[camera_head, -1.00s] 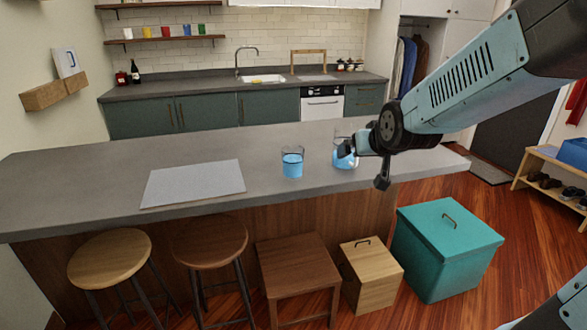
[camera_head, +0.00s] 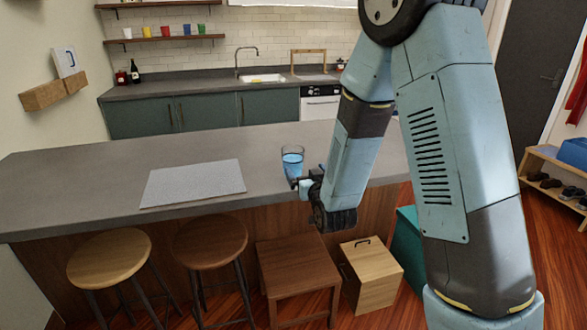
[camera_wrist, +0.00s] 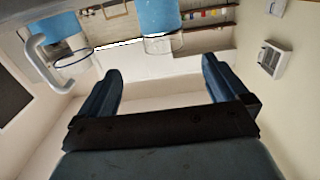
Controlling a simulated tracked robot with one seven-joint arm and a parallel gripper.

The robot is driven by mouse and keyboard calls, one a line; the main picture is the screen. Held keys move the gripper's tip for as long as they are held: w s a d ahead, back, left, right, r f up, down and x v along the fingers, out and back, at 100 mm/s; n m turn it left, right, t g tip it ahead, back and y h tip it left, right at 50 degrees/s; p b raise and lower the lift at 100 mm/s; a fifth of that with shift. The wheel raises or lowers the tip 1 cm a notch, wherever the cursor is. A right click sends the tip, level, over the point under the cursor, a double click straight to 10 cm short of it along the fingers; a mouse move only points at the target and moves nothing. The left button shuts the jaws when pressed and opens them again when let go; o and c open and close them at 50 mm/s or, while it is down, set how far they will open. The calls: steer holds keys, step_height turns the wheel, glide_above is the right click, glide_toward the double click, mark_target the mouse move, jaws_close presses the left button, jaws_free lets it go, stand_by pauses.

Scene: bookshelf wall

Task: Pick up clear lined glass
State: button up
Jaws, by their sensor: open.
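A clear glass (camera_head: 292,162) holding blue liquid stands upright on the grey counter (camera_head: 100,172). Lines on it cannot be made out. My gripper (camera_head: 299,184) is low at its near right side, by the counter's front edge. In the wrist view, which is upside down, my open, empty gripper (camera_wrist: 160,70) has the glass (camera_wrist: 160,25) beyond its fingertips, roughly centred between them. A second clear vessel with blue liquid and a handle (camera_wrist: 70,55) shows at the left there. My arm hides it in the head view.
A grey mat (camera_head: 195,183) lies on the counter left of the glass. Two stools (camera_head: 110,255) (camera_head: 210,242), a brown table (camera_head: 298,265) and a wooden box (camera_head: 371,270) stand in front. The counter between mat and glass is clear.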

mark_target(290, 149)
steer(key=x, duration=1.3)
steer(key=shift+w+a, duration=0.3)
steer(key=shift+a, duration=0.05)
steer(key=shift+c, duration=0.5)
steer(key=c, duration=1.5)
steer(key=shift+c, duration=0.4)
steer(key=shift+r, duration=0.15)
